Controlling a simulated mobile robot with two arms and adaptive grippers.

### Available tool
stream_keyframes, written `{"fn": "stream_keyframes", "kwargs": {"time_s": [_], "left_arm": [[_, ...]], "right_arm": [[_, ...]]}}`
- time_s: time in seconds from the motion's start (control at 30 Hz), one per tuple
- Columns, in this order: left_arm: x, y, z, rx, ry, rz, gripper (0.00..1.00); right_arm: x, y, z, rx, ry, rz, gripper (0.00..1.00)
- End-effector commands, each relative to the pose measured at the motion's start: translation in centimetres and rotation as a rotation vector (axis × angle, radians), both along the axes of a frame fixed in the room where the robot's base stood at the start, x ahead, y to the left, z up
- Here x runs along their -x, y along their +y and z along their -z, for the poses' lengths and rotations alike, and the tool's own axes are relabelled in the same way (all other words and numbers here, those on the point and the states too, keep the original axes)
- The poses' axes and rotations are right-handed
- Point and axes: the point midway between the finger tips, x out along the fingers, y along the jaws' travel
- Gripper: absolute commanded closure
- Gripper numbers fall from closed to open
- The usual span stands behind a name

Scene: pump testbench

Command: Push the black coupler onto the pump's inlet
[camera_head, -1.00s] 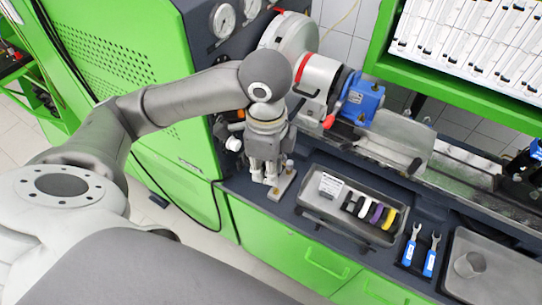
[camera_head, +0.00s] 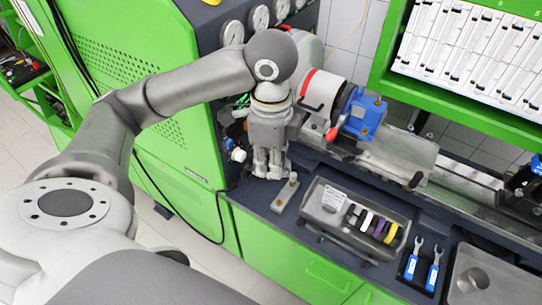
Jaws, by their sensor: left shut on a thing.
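The blue pump-like unit (camera_head: 363,115) is mounted on the bench beside a white cylinder with a red ring, a red-tipped handle at its lower left. I cannot make out its inlet. My left gripper (camera_head: 269,172) points down in front of and to the left of that unit, clearly apart from it. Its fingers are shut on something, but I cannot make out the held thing. I see no black coupler that I can surely identify; it may be hidden by the fingers. My right gripper is not in view.
A small grey plate with an upright post (camera_head: 286,194) lies just in front of my left gripper. A grey tray (camera_head: 322,222) with several black, white, purple and yellow pieces is to its right. Two blue-handled wrenches (camera_head: 422,264) lie farther right. A green cabinet (camera_head: 180,120) stands at left.

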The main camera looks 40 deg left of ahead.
Motion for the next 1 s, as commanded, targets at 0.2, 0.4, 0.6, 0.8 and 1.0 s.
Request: {"fn": "stream_keyframes", "kwargs": {"time_s": [0.2,0.4,0.6,0.8,1.0], "left_arm": [[-1.9,-0.9,-0.1,0.003,-0.002,0.0,1.0],[-4.1,-2.0,-0.1,0.002,-0.002,0.0,1.0],[-6.3,-3.0,-0.1,0.002,-0.002,0.0,1.0],[-8.5,-4.0,-0.2,0.003,-0.002,0.0,1.0],[-10.7,-5.0,-0.2,0.002,-0.002,0.0,1.0]], "right_arm": [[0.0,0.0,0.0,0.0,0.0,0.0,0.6],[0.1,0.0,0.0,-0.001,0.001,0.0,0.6],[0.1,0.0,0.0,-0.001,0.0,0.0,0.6],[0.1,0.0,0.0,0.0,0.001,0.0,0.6],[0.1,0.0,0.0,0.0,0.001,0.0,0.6]]}}
